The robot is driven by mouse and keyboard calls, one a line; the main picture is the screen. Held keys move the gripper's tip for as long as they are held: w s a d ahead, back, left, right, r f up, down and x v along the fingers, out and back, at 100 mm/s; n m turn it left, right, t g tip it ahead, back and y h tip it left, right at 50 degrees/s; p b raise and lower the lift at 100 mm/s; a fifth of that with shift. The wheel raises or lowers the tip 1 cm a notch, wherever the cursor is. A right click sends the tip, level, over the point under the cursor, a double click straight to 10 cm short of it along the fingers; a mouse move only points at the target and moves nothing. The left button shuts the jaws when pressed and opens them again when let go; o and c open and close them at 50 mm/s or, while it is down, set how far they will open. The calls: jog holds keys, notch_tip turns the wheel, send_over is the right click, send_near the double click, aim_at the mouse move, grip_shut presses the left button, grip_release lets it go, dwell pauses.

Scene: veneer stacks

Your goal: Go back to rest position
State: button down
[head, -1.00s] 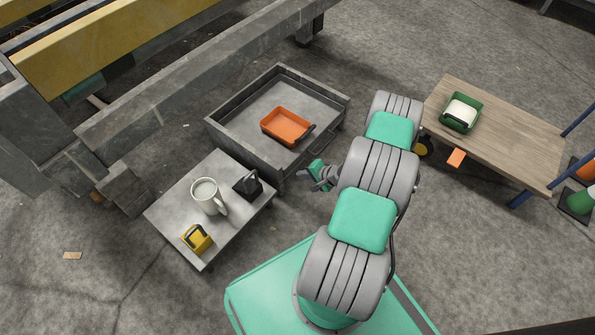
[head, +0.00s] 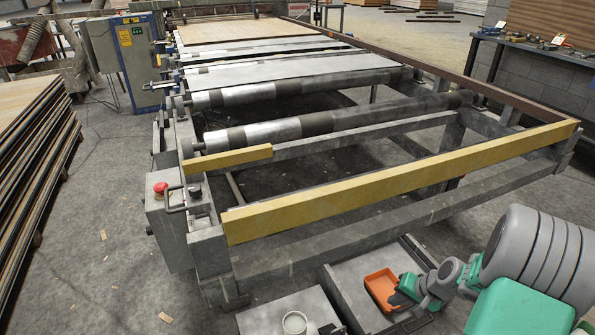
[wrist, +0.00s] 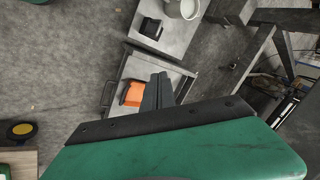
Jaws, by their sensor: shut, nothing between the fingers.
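My gripper shows at the lower right of the head view (head: 402,297), with the grey and green arm links beside it. In the wrist view its dark fingers (wrist: 158,90) are together with nothing between them. An orange tray (head: 381,288) sits in a grey open-topped cart (head: 345,300), in the picture just left of the gripper. In the wrist view the orange tray (wrist: 132,96) shows beside the fingertips, partly covered by them. I cannot tell the height gap between them.
A low grey table (head: 262,318) holds a white mug (head: 294,323); a black item (wrist: 150,28) stands near the mug in the wrist view. A large roller conveyor with a yellow rail (head: 400,180) fills the middle. Veneer stacks (head: 30,160) stand at left. Floor between is mostly clear.

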jog(key=s+a+r+n+h+p, duration=0.1)
jog(key=a+r+p, duration=0.2)
jog(key=r, duration=0.5)
jog(key=s+a+r+n+g+p, duration=0.1)
jog(key=a+r+n+p, duration=0.15)
jog(key=r, duration=0.65)
jog(key=s+a+r+h+p, duration=0.1)
jog(key=a+r+p, duration=0.25)
jog(key=r, duration=0.45)
jog(key=s+a+r+n+p, duration=0.1)
jog(key=s+a+r+p, duration=0.1)
jog(key=r, duration=0.3)
jog(key=s+a+r+h+p, duration=0.1)
jog(key=s+a+r+p, duration=0.1)
jog(key=s+r+p, duration=0.1)
jog(key=s+a+r+n+p, duration=0.1)
jog(key=s+a+r+p, duration=0.1)
jog(key=r, duration=0.6)
jog(key=s+p, duration=0.1)
jog(key=s, duration=0.1)
jog(key=shift+s+n, duration=0.3)
jog(key=shift+n, duration=0.05)
